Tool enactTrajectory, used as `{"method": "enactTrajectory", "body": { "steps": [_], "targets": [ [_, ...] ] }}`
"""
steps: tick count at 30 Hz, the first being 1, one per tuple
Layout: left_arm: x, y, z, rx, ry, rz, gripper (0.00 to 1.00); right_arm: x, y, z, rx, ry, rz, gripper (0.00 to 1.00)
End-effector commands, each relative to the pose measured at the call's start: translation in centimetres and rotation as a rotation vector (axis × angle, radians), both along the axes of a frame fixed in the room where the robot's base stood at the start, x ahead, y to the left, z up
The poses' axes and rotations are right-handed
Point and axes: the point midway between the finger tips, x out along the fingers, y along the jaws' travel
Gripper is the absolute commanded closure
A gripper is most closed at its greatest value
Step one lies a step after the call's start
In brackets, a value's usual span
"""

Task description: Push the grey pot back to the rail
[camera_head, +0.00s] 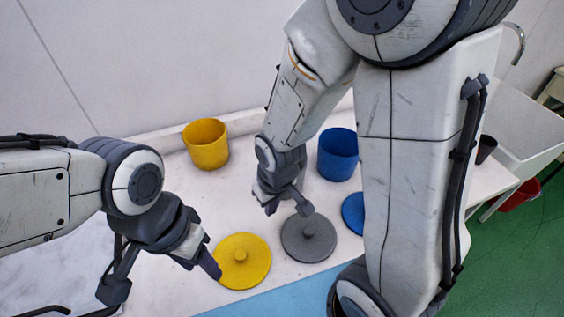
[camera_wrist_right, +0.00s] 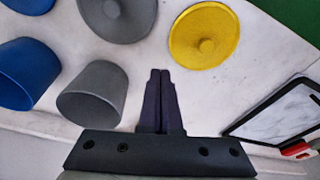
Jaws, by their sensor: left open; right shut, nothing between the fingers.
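The grey pot (camera_wrist_right: 92,92) stands open-topped on the white table in the right wrist view, left of my right gripper's fingers and apart from them. In the head view my right arm hides it. My right gripper (camera_wrist_right: 160,75) is shut and empty; in the head view it (camera_head: 286,208) is beside the grey lid (camera_head: 308,238). The rail (camera_head: 170,138) is a pale raised strip along the table's back, partly hidden by my arm. My left gripper (camera_head: 165,283) is open and empty, one finger close to the yellow lid (camera_head: 243,262).
A yellow pot (camera_head: 206,144) stands near the rail at left. A blue pot (camera_head: 338,155) stands at right, with a blue lid (camera_head: 353,213) in front. A dark-framed tray (camera_wrist_right: 285,112) lies at the right of the wrist view. Bare table lies between yellow pot and yellow lid.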

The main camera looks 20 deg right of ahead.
Motion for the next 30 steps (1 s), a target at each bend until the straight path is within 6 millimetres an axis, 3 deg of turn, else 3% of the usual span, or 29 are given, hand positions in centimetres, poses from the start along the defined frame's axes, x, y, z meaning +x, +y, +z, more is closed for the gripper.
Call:
{"method": "enactTrajectory", "body": {
  "steps": [1, 3, 7, 12, 17, 30],
  "targets": [
    [0.0, 0.0, 3.4, 0.000, 0.000, -0.001, 0.50, 1.0, -2.0, 1.2, -0.004, -0.001, -0.059, 1.00],
    [0.0, 0.0, 5.3, 0.000, 0.000, -0.001, 0.50, 2.2, -4.3, 0.6, 0.000, -0.027, -0.120, 1.00],
    [0.0, 0.0, 7.8, 0.000, 0.000, -0.002, 0.50, 3.3, -7.6, -0.4, 0.013, -0.069, -0.205, 1.00],
    [0.0, 0.0, 9.0, 0.001, 0.001, -0.002, 0.50, 3.6, -9.7, -1.4, 0.026, -0.103, -0.262, 1.00],
    [0.0, 0.0, 8.0, 0.001, 0.001, -0.001, 0.50, 4.1, -10.0, -3.0, 0.028, -0.114, -0.269, 1.00],
    [0.0, 0.0, 1.7, 0.001, 0.001, 0.006, 0.50, 6.3, -9.8, -10.8, 0.028, -0.113, -0.268, 1.00]
  ]
}}
